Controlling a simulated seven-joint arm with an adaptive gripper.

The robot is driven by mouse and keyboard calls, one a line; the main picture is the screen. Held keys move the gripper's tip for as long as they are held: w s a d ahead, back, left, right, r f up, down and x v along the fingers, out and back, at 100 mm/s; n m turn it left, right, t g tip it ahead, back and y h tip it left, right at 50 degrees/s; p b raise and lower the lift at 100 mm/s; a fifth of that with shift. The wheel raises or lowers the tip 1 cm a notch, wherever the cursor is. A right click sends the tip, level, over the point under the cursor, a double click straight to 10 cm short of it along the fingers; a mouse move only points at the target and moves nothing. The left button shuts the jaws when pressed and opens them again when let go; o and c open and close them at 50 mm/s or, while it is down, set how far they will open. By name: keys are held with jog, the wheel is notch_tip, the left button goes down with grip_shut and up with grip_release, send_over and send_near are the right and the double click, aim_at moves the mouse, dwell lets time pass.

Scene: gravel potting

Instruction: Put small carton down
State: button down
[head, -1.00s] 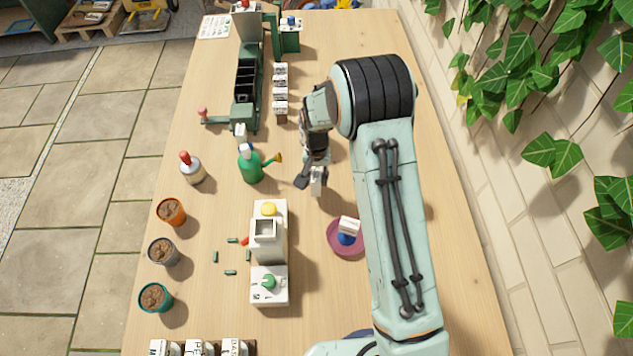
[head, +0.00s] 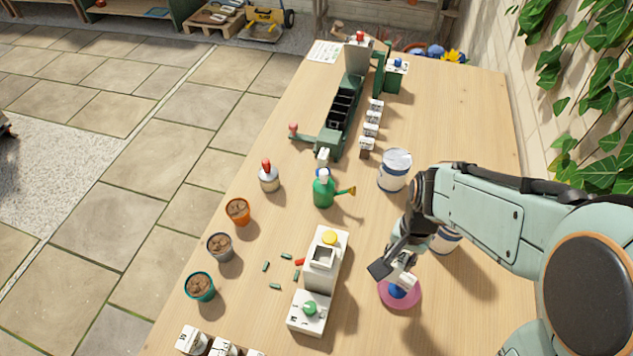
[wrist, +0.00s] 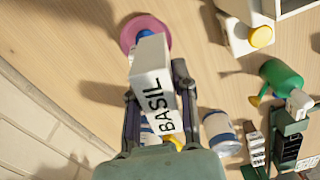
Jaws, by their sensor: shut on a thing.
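My gripper (wrist: 157,88) is shut on a small white carton (wrist: 152,72) marked BASIL in the wrist view. In the head view my gripper (head: 391,262) is low over the right side of the table, at the pink saucer (head: 413,300). The saucer also shows in the wrist view (wrist: 128,38), beyond the far end of the carton. A blue thing (head: 397,291) sits on the saucer, partly covered by white shapes. I cannot tell whether the carton touches it.
A white machine (head: 322,265) with a yellow button stands left of my gripper. A green watering can (head: 323,190) and a white-blue tin (head: 395,170) stand farther back. A row of small cartons (head: 372,120) is beside the green rack (head: 343,105). Several pots line the left edge.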

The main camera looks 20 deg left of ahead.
jog(key=w+a+r, duration=0.3)
jog(key=w, duration=0.5)
jog(key=n, duration=0.2)
send_over(288, 221)
notch_tip(288, 221, down, 8)
notch_tip(288, 221, down, 4)
jog(key=shift+f, duration=2.3)
jog(key=shift+f, duration=0.1)
jog(key=c, duration=0.9)
grip_release()
